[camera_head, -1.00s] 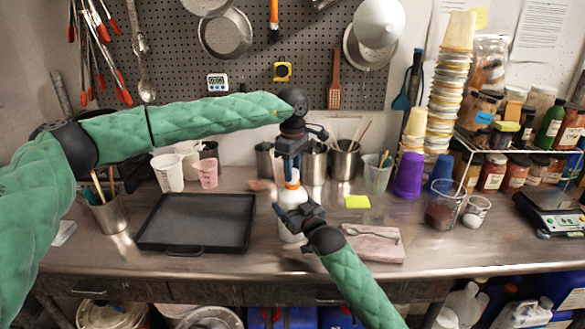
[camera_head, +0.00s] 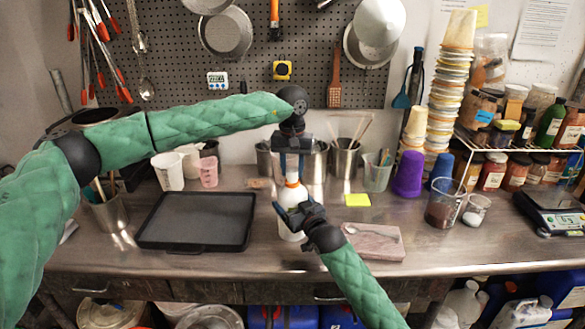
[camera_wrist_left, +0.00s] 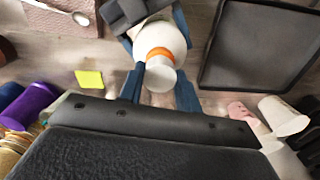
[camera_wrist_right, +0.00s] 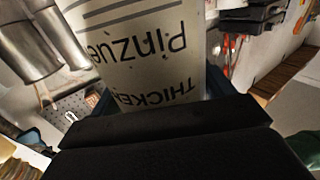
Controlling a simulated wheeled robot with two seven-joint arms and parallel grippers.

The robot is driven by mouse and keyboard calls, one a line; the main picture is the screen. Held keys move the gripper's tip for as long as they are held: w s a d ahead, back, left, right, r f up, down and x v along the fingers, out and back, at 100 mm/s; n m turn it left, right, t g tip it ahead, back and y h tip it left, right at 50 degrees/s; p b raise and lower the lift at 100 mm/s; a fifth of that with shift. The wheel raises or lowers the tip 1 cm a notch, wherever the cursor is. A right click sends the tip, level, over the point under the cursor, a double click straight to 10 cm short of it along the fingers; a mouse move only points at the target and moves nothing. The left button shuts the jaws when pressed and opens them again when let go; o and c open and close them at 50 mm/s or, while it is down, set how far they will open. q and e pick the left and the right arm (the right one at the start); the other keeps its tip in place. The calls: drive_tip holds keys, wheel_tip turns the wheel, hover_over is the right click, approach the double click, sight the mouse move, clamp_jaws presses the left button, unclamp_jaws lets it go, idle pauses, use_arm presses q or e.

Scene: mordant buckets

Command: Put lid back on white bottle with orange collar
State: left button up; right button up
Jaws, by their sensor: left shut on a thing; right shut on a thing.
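A white bottle (camera_head: 290,204) with an orange collar (camera_head: 292,183) stands upright near the middle of the bench. My right gripper (camera_head: 299,213) is shut around its body from the front right; the right wrist view shows the printed bottle side (camera_wrist_right: 140,60) up close. My left gripper (camera_head: 292,165) points down from above, shut on the white lid (camera_wrist_left: 160,76). In the left wrist view the lid is in line with the orange collar (camera_wrist_left: 160,53). The lid appears to meet the collar, but I cannot tell whether it is seated. The left fingers mostly hide the lid in the head view.
A black tray (camera_head: 150,246) lies left of the bottle. A pink slab (camera_head: 375,254) with a spoon and a yellow note (camera_head: 357,201) lie to the right. Metal cups (camera_head: 344,162) stand close behind. The bench front is clear.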

use_arm(q)
drive_tip(key=m, duration=0.6)
drive_tip(key=shift+w+a, duration=0.1)
drive_tip(key=o, duration=0.9)
drive_tip(key=shift+r, duration=2.25)
drive_tip(key=shift+o, duration=0.3)
